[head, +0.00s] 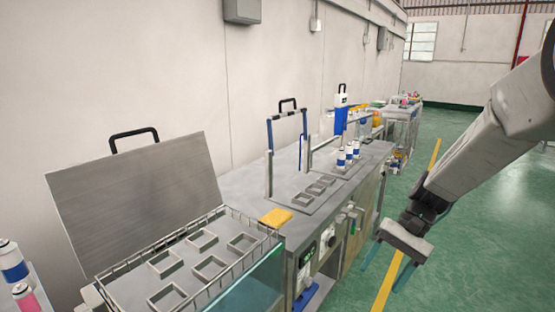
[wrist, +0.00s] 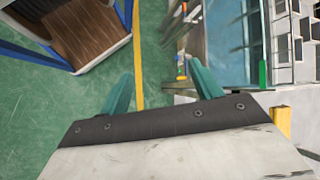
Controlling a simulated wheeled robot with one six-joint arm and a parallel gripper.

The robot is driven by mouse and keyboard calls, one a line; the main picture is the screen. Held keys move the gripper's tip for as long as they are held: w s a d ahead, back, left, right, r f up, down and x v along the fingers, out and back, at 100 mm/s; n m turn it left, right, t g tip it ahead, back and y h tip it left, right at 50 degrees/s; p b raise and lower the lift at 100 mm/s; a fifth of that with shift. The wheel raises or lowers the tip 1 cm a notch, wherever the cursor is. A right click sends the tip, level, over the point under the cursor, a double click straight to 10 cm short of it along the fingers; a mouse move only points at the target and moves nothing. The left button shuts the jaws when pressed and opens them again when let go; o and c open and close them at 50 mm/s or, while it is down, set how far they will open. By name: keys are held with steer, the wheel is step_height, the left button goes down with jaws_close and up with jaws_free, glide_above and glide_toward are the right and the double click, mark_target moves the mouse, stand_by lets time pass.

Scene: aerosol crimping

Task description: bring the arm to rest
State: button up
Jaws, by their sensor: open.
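My gripper (head: 382,268) hangs at the right in the head view, out over the green floor and clear of the benches. Its teal fingers point down and stand apart with nothing between them. In the wrist view the two teal fingers of my gripper (wrist: 163,85) are also spread and empty, with floor and a bench edge beyond them. My pale arm comes in from the upper right of the head view.
A grey bench (head: 240,185) runs along the wall with blue-and-white cans (head: 349,154) on it. A wire-edged tray (head: 138,284) with square frames and a raised lid (head: 135,200) stands nearer. A yellow sponge-like block (head: 276,217) lies between. The floor (head: 470,240) at right is clear.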

steer(key=s+d+r+n+t+h, duration=0.1)
steer(key=s+r+n+t+h, duration=0.1)
steer(key=s+r, duration=0.4)
steer(key=s+d+r+n+t+h, duration=0.1)
steer(key=s+r, duration=0.6)
steer(key=s, duration=0.9)
steer(key=n+t+h, duration=0.1)
steer(key=t+h, duration=0.1)
steer(key=h, duration=0.1)
steer(key=shift+s+d+h, duration=0.3)
steer(key=shift+d, duration=0.1)
